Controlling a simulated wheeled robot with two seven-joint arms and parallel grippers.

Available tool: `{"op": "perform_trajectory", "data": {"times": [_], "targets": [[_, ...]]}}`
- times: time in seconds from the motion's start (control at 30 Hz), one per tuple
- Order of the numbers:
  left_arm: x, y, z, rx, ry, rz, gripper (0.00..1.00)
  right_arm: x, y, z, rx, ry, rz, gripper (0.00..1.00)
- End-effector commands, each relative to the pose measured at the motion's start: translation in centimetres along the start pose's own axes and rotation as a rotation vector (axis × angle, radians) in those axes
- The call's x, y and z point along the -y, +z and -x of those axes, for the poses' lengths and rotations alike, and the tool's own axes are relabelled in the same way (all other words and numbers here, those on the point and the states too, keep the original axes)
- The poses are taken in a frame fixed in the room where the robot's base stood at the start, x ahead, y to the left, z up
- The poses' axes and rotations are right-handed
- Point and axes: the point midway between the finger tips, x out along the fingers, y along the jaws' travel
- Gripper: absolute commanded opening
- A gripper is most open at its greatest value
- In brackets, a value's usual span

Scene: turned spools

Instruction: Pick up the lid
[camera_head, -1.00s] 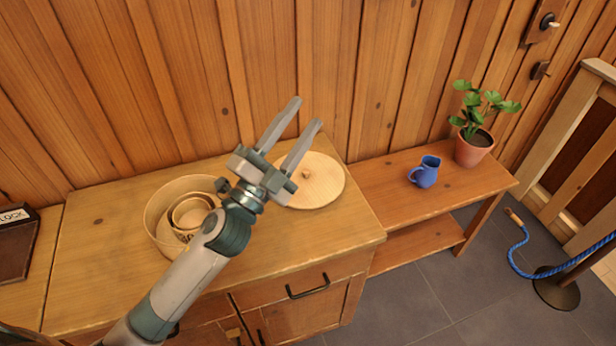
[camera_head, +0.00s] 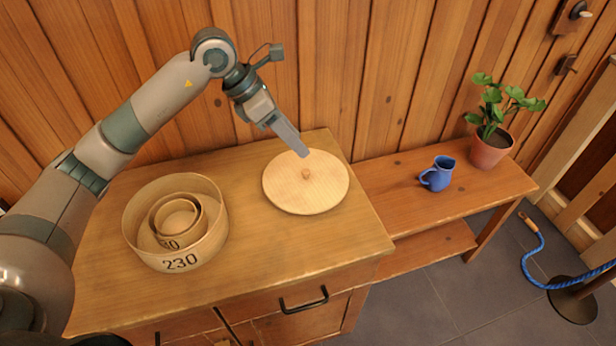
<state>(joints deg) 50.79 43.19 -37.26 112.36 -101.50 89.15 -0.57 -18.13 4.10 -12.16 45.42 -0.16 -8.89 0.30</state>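The lid (camera_head: 292,194) is a round, pale wooden disc with a small knob (camera_head: 306,174) at its middle. It lies flat on the right part of the wooden cabinet top. My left gripper (camera_head: 301,152) points down and to the right, with its tips just above and behind the knob in the picture. I see its fingers nearly edge-on, one covering the other, so the gap between them is hidden. I cannot tell whether it touches the lid. My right gripper is out of view.
A round wooden box (camera_head: 140,219) marked 230, with smaller round boxes nested inside, stands left of the lid on the cabinet top (camera_head: 250,250). A lower bench (camera_head: 400,200) on the right holds a blue jug (camera_head: 438,176) and a potted plant (camera_head: 490,148). A plank wall stands behind.

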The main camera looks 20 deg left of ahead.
Motion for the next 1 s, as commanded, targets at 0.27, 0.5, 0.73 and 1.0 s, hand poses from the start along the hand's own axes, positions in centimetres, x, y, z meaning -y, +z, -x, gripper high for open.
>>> {"op": "perform_trajectory", "data": {"times": [0.27,0.5,0.73,1.0], "targets": [[-4.1,-2.9,2.6,-0.151,0.141,0.011,0.4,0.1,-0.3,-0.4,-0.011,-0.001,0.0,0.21],[-4.1,-3.0,2.6,-0.153,0.141,0.011,0.4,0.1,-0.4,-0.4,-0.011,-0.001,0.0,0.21],[-4.1,-3.0,2.1,-0.152,0.137,0.012,0.4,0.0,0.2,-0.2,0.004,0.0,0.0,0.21],[-4.5,-3.4,-0.9,-0.152,0.135,0.012,0.4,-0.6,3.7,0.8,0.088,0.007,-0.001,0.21]]}}
